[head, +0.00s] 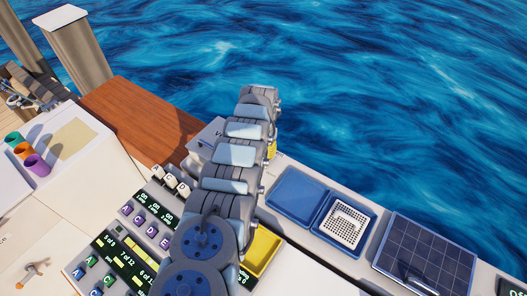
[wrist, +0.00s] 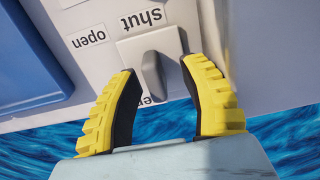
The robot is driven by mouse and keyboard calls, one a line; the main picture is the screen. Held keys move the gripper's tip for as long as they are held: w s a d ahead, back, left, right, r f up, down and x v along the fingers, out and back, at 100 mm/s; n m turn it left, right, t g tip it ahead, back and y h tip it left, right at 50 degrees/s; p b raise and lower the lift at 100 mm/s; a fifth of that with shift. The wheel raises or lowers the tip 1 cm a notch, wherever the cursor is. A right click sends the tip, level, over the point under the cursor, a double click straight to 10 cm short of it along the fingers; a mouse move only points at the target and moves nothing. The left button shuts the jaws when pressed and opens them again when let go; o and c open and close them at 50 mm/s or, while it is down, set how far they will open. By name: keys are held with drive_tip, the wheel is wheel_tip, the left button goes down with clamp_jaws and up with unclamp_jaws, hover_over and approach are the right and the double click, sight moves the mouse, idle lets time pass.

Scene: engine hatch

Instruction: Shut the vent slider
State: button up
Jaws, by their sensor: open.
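In the wrist view the vent slider is a light grey plate with a raised grey knob (wrist: 152,76). Upside-down labels reading "open" (wrist: 89,38) and "shut" (wrist: 142,18) are beside it; the plate is nearest the "shut" label. A third label behind the knob is mostly hidden. My gripper (wrist: 160,72) is open, its yellow and black fingers on either side of the knob's lower end. I cannot tell whether either finger touches it. In the head view my arm hides the slider and most of the gripper; only a bit of yellow finger shows.
A blue tray (wrist: 30,55) lies left of the labels in the wrist view. The head view shows blue trays (head: 298,193), a solar panel (head: 428,252), a yellow tray (head: 264,252) and button panels (head: 130,262) around my arm. Open water lies beyond the ledge.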

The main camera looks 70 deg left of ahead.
drive_tip(key=shift+r, duration=0.15)
wheel_tip(320, 180, up, 12)
drive_tip(key=shift+f, duration=0.2)
idle(0.6)
idle(0.5)
